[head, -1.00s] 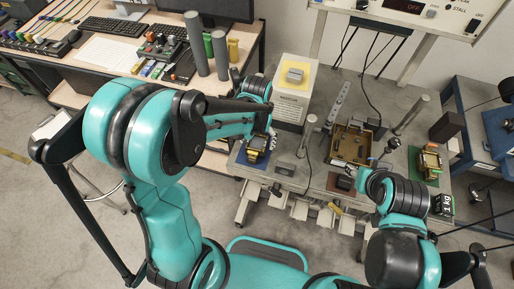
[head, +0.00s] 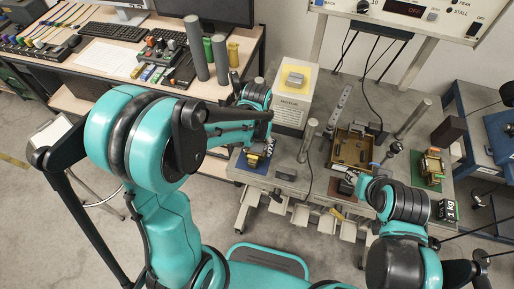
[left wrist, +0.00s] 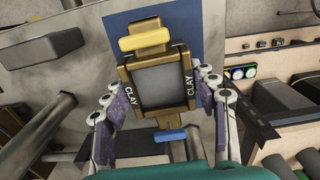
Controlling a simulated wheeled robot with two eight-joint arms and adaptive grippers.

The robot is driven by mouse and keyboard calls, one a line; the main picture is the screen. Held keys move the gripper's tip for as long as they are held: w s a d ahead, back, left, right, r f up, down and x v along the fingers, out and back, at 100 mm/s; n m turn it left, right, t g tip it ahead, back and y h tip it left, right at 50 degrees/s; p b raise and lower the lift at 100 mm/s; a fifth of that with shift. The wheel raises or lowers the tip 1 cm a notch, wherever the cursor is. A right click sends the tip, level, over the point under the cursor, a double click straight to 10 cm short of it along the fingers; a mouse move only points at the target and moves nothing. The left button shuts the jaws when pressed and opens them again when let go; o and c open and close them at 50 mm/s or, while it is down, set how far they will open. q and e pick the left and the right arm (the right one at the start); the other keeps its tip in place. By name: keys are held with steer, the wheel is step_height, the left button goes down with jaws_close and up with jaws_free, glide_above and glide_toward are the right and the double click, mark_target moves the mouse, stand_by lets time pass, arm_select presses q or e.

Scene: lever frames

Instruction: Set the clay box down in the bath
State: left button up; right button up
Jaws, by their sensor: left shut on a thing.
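The clay box (left wrist: 160,82) is a bronze frame with a dark grey middle and CLAY lettering on both sides. It has a yellow piece at its far end and a blue one at its near end. My left gripper (left wrist: 163,118) has a finger at each side of it and is shut on it. In the head view the box (head: 257,153) is over the blue mat (head: 238,167); I cannot tell whether it touches it. A brown open tray (head: 338,158), perhaps the bath, stands right of it. My right gripper (head: 372,182) is near the tray's front; its fingers are unclear.
A white box with a yellow top (head: 296,90) stands behind the blue mat. A grey post (head: 306,140) rises between mat and tray. A green mat (head: 428,178) with a bronze item and a 1 kg weight (head: 449,210) are at the right.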

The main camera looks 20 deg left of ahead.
arm_select(q)
steer(key=shift+r+p, duration=2.65)
steer(key=shift+r, duration=1.05)
steer(key=shift+f, duration=0.1)
